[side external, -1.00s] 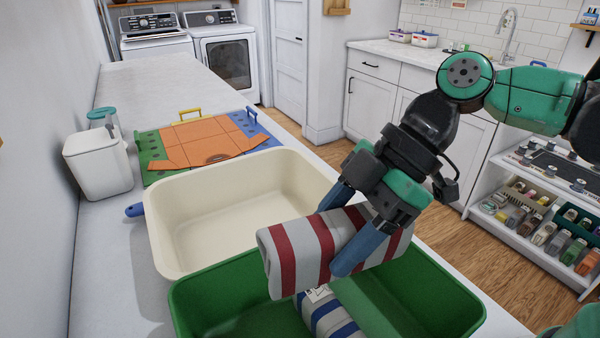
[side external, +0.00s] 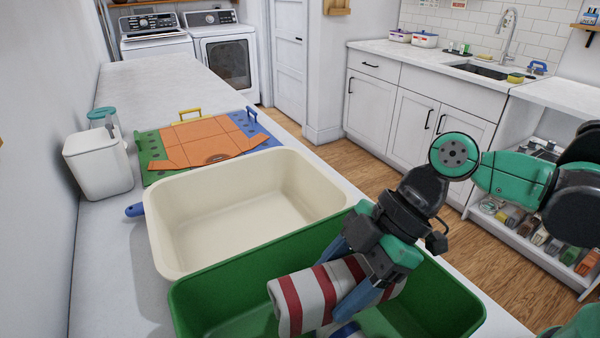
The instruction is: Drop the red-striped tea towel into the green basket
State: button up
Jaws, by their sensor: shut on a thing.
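The rolled red-striped tea towel (side external: 308,296) is white with red bands and lies across my gripper (side external: 350,290). The blue fingers are shut on it, one on each side. The towel is inside the opening of the green basket (side external: 215,281), below the level of its back rim.
An empty cream tub (side external: 240,210) stands directly behind the green basket. A folding board in orange, green and blue (side external: 205,140) and a white canister (side external: 98,163) are farther back on the counter. The basket's left part is clear.

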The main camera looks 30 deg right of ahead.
aim_at(353, 266)
jog(key=o, duration=1)
jog(key=shift+d+r, duration=0.1)
jog(key=shift+v, duration=2.7)
jog(key=w+d+f+m+t+h, duration=0.1)
jog(key=w+d+m+t+h, duration=0.1)
jog(key=d+m, duration=0.4)
jog(key=w+d+f+m+t+h, duration=0.1)
jog(key=w+d+m+t+h, duration=0.2)
jog(key=d+m+h, duration=0.2)
jog(key=d+m, duration=0.2)
jog(key=m, duration=0.2)
jog(key=shift+w+d+f+m+t, duration=0.15)
jog(key=shift+d+f+m+t, duration=0.1)
jog(key=shift+f+m+t, duration=0.15)
